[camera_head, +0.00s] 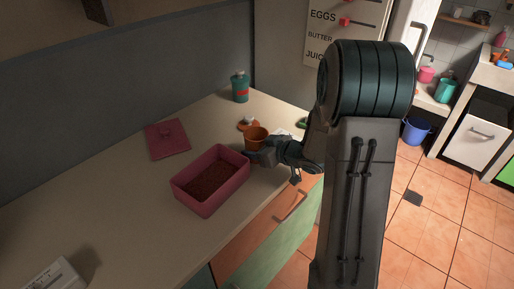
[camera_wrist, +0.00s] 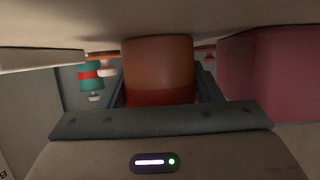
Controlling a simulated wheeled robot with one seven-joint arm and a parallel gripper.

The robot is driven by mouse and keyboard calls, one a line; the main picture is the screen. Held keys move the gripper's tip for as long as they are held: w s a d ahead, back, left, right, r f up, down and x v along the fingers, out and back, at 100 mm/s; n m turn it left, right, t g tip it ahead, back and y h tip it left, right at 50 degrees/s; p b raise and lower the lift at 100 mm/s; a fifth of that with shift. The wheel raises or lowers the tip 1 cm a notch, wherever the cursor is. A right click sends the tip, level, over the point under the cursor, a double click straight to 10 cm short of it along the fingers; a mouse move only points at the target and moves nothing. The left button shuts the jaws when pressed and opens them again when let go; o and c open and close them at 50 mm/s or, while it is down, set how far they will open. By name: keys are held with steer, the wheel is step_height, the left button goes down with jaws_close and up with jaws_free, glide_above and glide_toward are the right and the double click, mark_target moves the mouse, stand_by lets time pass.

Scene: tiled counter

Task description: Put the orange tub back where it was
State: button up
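The orange tub (camera_head: 257,134) is upright on or just above the counter, close to the right end of the pink bin; I cannot tell whether its base touches. My gripper (camera_head: 257,150) reaches it from the right, low on its side. In the wrist view, which looks upside down, the tub (camera_wrist: 158,70) fills the space between the two fingers, with a finger against each side. Something reddish shows near its rim. My gripper is shut on the tub. Its fingertips are mostly hidden behind the tub.
The pink bin (camera_head: 182,197) holds dark reddish contents. An orange lid (camera_head: 241,125) with a pale knob lies just behind the tub. A green bottle with a red band (camera_head: 240,88) stands further back. A pink lid (camera_head: 165,147) lies left. The counter's front left (camera_head: 110,225) is clear.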

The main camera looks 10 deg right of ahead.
steer(key=o, duration=0.4)
